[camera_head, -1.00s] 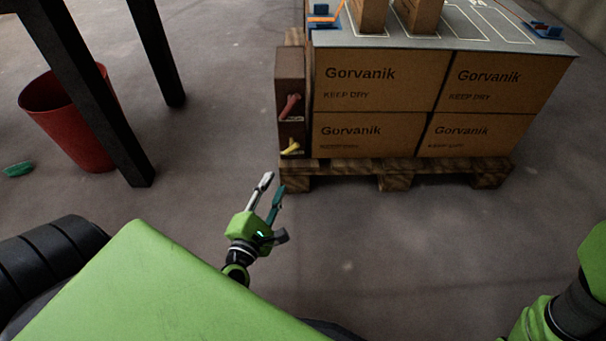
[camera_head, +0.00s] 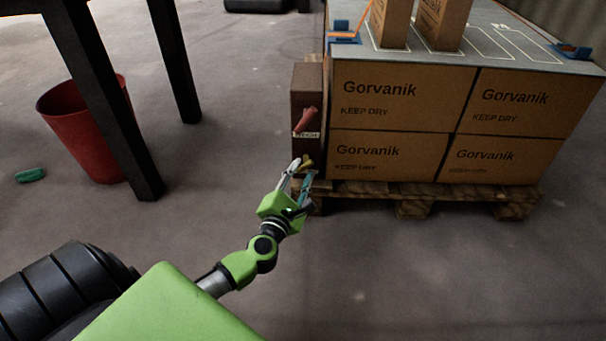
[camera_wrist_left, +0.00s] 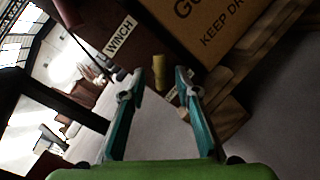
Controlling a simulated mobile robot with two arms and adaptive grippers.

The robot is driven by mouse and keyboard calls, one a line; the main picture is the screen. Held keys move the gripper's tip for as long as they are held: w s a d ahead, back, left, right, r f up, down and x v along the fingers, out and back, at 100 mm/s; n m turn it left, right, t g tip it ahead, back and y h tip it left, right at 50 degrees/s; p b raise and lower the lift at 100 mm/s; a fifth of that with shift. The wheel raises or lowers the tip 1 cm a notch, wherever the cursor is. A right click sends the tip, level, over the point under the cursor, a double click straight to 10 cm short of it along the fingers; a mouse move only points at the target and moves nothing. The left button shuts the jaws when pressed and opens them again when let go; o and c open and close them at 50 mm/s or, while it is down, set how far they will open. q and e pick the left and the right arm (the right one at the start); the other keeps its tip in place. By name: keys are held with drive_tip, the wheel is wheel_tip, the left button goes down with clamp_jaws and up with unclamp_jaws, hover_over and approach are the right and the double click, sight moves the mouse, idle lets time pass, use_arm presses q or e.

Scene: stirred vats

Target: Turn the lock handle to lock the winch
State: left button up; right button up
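The winch box (camera_head: 307,82) is a dark brown upright box on the left side of the stacked cartons. A red handle (camera_head: 305,121) sticks out of it above a small label. A short yellow handle (camera_head: 307,161) sits lower down, partly hidden by my fingers. My left gripper (camera_head: 301,174) is open just in front of the yellow handle. In the left wrist view the yellow handle (camera_wrist_left: 159,66) shows between the open fingertips, apart from both. A "WINCH" label (camera_wrist_left: 120,36) is at the upper left there; a lower label is partly covered by a finger. My right gripper is out of view.
Gorvanik cartons (camera_head: 400,100) stand on a wooden pallet (camera_head: 430,196) to the right of the winch box, under a grey top (camera_head: 480,55). A red bin (camera_head: 85,130) and dark table legs (camera_head: 178,70) stand at left. The floor in front of the pallet is clear.

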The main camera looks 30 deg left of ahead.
use_arm(q)
drive_tip(key=shift+x, duration=0.95)
clamp_jaws()
